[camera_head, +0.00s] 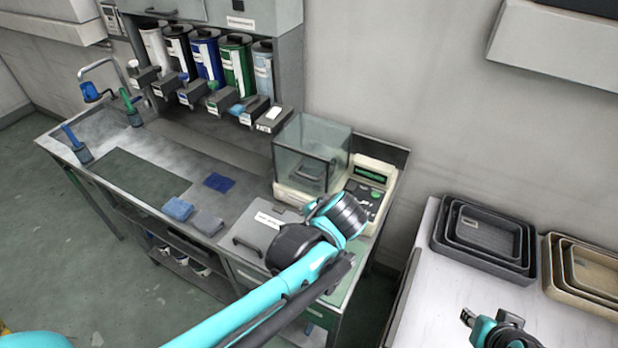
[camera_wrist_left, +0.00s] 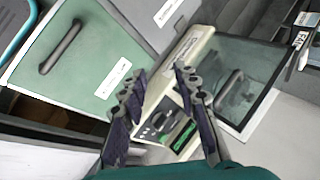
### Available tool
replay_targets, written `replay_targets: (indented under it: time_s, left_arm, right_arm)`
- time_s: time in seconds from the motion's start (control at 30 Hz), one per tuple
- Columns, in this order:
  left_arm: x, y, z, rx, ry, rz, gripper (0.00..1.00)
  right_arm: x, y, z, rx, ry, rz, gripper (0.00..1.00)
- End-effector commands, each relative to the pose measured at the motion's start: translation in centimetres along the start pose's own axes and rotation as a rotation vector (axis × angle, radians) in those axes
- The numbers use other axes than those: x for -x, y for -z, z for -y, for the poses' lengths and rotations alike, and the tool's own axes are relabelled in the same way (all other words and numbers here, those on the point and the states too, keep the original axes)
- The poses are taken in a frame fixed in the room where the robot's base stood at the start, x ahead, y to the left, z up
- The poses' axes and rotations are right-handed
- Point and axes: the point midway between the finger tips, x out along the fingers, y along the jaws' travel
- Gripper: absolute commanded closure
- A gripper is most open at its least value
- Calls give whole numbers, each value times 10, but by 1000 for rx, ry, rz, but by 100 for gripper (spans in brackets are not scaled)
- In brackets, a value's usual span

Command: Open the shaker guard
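The shaker guard (camera_head: 312,150) is a clear, grey-edged box with a dark handle on its front, sitting down on the cream shaker (camera_head: 300,196). In the left wrist view the guard (camera_wrist_left: 262,62) and its handle (camera_wrist_left: 229,88) show to the right of my fingers. My left gripper (camera_wrist_left: 162,88) is open and empty above the control panel side of the shaker, apart from the handle. In the head view my left wrist hides its fingers. My right gripper (camera_head: 467,318) is at the bottom right, away from the shaker; its fingers are too small to read.
A control panel (camera_head: 366,190) with a green display stands right of the guard. A grey lidded panel with a handle (camera_head: 247,246) lies in front. Several canisters (camera_head: 236,62) hang behind left. Nested dark trays (camera_head: 483,238) and tan trays (camera_head: 588,272) sit on the right table.

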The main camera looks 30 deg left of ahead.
Motion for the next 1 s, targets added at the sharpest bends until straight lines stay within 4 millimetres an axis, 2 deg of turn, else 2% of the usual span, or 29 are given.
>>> replay_targets:
  time_s: [0.1, 0.23, 0.4, 0.5, 0.67, 1.0]
  left_arm:
    - [-12, 24, 21, -187, 160, 117, 69]
    - [-15, 50, 38, -351, 343, 254, 69]
    - [-9, 76, 42, -471, 531, 397, 69]
    - [-4, 84, 41, -501, 598, 447, 69]
    - [-5, 86, 43, -515, 637, 480, 69]
    - [-42, 71, 77, -513, 635, 482, 69]
  right_arm:
    - [-1, -1, 0, 0, 0, 0, 69]
    - [-2, -1, 0, 0, 0, 0, 69]
    - [-2, -2, 0, 0, 0, 0, 69]
    - [-3, -2, 0, 0, 0, 0, 69]
    - [-4, -3, 0, 0, 0, 0, 69]
    - [-14, -10, 0, 0, 0, 0, 69]
